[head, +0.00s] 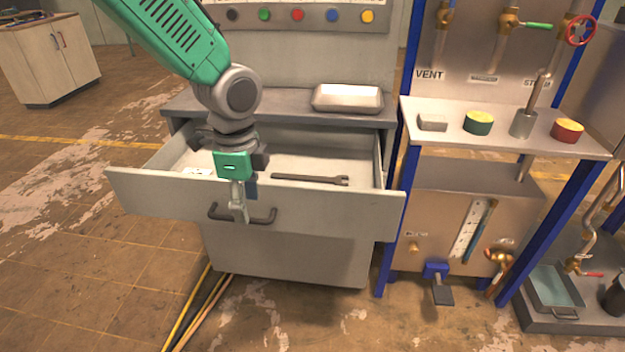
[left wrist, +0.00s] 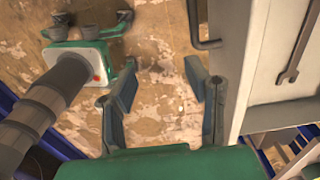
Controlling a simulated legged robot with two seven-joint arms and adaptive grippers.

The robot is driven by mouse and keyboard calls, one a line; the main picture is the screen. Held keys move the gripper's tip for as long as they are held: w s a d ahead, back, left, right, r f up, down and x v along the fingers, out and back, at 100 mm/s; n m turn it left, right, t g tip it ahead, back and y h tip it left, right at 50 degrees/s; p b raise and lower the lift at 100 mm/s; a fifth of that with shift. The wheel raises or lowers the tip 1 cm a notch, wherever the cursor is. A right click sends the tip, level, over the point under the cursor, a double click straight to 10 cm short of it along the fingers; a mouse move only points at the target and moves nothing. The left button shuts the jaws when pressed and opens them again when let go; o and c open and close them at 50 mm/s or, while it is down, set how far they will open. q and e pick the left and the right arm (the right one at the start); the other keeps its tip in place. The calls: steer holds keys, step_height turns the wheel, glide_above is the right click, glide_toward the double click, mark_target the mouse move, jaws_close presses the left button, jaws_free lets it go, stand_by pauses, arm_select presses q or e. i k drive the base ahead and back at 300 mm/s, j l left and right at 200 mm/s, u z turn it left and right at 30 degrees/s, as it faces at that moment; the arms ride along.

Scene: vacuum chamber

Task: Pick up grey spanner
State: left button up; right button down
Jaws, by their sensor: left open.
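The grey spanner (head: 310,179) lies flat in the open drawer (head: 255,203), right of the middle, its open-jaw end to the right. In the left wrist view the spanner (left wrist: 297,50) lies in the drawer at the right edge of the picture. My left gripper (head: 240,205) points down in front of the drawer's front panel, near its handle (head: 243,219), left of the spanner and apart from it. In the left wrist view the left gripper (left wrist: 165,105) has its fingers spread, with only floor showing between them. My right gripper is not in view.
A metal tray (head: 347,97) sits on the cabinet top above the drawer. A white item (head: 198,171) lies in the drawer's left part. At right, a blue-framed rig has a shelf (head: 500,133) with several small items. Floor at left is mostly clear.

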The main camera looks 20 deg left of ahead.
mark_target(337, 181)
steer(key=i, duration=1)
